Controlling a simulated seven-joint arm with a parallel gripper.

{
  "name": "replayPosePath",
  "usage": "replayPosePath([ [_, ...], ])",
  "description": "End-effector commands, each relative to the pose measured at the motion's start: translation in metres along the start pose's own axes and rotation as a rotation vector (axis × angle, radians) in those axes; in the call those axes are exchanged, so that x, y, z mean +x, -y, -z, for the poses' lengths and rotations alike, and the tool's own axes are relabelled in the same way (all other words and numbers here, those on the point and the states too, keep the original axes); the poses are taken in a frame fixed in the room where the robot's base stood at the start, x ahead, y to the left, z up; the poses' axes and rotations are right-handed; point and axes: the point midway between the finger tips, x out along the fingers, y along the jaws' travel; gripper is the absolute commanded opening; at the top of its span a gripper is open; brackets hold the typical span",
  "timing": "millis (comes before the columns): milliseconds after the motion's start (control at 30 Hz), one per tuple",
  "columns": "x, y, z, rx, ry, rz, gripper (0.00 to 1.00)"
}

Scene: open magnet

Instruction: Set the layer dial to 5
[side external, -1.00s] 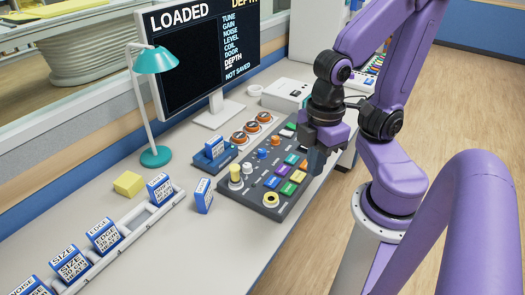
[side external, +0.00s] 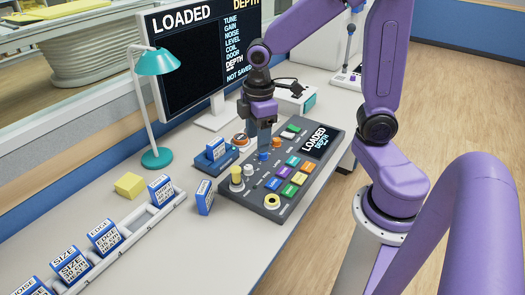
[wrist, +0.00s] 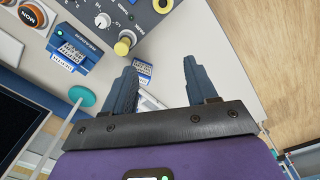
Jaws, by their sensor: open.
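The grey control console (side external: 262,200) lies on the desk with several knobs and coloured buttons. A blue knob (side external: 263,156) and an orange knob (side external: 277,142) sit near its back. A yellow-topped knob (side external: 236,175) and a white knob (side external: 248,169) are at its left end; the wrist view shows the yellow knob (wrist: 123,45) and the white one (wrist: 103,20). I cannot read which knob is the layer dial. My gripper (side external: 264,148) points down over the console's back part, close to the blue and orange knobs. Its fingers (wrist: 160,66) are apart with nothing held.
The monitor (side external: 205,55) reads LOADED, DEPTH and NOT SAVED. A teal lamp (side external: 156,158), yellow block (side external: 129,184) and card rack (side external: 150,220) are left. The front desk strip is clear.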

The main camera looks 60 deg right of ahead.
Motion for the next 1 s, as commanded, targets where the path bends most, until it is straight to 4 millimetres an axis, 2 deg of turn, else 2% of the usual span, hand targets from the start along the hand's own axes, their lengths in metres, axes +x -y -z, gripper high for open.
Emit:
replayPosePath([
  [33, 0.004, -0.019, -0.003, 0.017, 0.004, 0.000, 0.57],
  [167, 0.013, -0.063, -0.014, 0.033, 0.008, -0.005, 0.57],
  [300, 0.024, -0.109, -0.036, 0.052, 0.014, -0.008, 0.57],
  [500, 0.040, -0.161, -0.077, 0.072, 0.022, -0.011, 0.57],
  [700, 0.048, -0.183, -0.102, 0.078, 0.025, -0.014, 0.57],
  [867, 0.055, -0.186, -0.106, 0.076, 0.026, -0.013, 0.57],
  [1000, 0.073, -0.185, -0.107, 0.076, 0.027, -0.010, 0.57],
])
